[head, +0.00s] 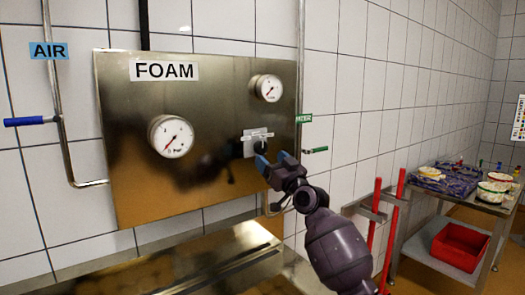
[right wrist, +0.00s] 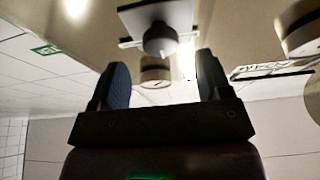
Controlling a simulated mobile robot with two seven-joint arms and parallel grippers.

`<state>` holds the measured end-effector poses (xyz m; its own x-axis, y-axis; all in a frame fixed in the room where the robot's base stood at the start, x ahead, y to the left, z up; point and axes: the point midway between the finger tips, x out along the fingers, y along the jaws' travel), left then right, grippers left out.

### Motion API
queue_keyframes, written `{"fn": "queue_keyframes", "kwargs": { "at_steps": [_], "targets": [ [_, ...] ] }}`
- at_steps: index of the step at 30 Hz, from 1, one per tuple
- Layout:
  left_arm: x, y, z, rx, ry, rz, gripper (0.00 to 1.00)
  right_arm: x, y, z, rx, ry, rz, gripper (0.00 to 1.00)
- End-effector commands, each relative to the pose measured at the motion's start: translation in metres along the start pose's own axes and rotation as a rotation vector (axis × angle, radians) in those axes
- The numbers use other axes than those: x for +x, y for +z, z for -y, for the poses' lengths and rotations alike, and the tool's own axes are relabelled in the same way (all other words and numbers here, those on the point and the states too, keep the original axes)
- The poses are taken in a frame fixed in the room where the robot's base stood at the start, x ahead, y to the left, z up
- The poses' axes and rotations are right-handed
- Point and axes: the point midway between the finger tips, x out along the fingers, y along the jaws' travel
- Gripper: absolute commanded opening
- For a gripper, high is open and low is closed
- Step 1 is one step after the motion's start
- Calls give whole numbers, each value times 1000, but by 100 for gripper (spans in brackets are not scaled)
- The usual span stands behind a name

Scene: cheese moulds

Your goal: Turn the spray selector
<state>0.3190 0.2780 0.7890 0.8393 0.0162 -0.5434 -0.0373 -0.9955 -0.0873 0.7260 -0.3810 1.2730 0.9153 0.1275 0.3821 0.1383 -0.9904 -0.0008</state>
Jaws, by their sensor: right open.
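The spray selector is a small round knob (head: 259,147) on a square plate, low on the right side of the steel FOAM panel (head: 215,100). In the right wrist view the grey knob (right wrist: 160,40) sits beyond and between the fingertips, with a visible gap to each. My right gripper (head: 272,161) is open and empty, its blue fingertips just below and right of the knob. The wrist view shows both its fingers (right wrist: 163,75) spread apart. I cannot read the selector's small label or its setting. My left gripper is not in view.
Two gauges, a large one (head: 171,136) and a small one (head: 268,87), stand out from the panel. A pipe with a blue lever (head: 24,121) is at left. Red handles (head: 393,218) and a steel table (head: 455,197) holding moulds, with a red crate (head: 460,246), are at right.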

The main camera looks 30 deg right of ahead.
Motion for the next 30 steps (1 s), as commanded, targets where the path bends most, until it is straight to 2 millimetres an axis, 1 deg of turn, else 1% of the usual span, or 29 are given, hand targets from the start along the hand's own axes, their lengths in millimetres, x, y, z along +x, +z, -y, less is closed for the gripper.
{"fn": "queue_keyframes", "kwargs": {
  "at_steps": [1, 3, 9, 15, 23, 24, 26, 30],
  "targets": [
    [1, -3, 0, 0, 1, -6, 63, 10, -1, 0, 1, -1, -1, 71],
    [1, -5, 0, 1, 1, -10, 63, 21, -1, 0, 2, -1, -1, 71],
    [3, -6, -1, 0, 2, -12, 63, 44, 0, 0, 0, -1, -1, 71],
    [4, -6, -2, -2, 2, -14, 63, 54, 0, 0, 0, 0, 0, 71],
    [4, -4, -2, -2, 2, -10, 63, 54, 0, 0, 0, 0, 0, 71],
    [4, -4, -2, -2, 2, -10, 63, 54, 0, 0, 0, 0, 0, 70],
    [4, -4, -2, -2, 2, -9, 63, 54, 0, 0, 0, 0, 0, 60],
    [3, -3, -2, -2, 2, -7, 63, 54, 0, 0, 0, 0, 0, 39]
  ]
}}
